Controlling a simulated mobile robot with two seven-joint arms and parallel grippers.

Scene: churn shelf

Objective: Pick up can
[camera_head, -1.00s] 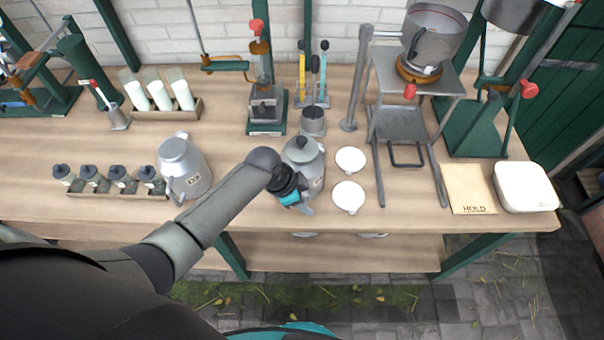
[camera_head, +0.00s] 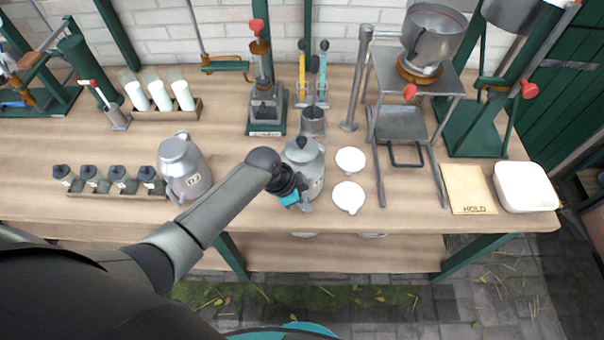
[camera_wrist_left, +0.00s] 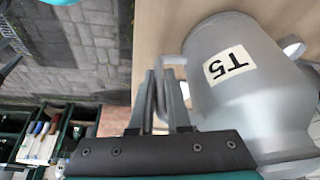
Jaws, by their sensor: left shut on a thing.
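A grey metal can with a domed lid (camera_head: 303,152) stands upright at the front of the bench. In the left wrist view the can (camera_wrist_left: 250,100) shows a white label reading T5 and loop handles. My left gripper (camera_head: 303,206) is at the front side of this can. In the wrist view its fingers (camera_wrist_left: 164,92) are shut on the can's near handle. The can appears to rest on the bench top; any small gap under it is hidden. A second grey metal can (camera_head: 184,165) stands to the left, apart from the gripper. My right gripper is not in view.
Two white round lids (camera_head: 349,197) lie just right of the held can. A metal stand (camera_head: 402,125) is beyond them. A rack of small dark-topped jars (camera_head: 108,192) is at the left. A HOLD board (camera_head: 468,188) and white tray (camera_head: 525,187) lie at the right.

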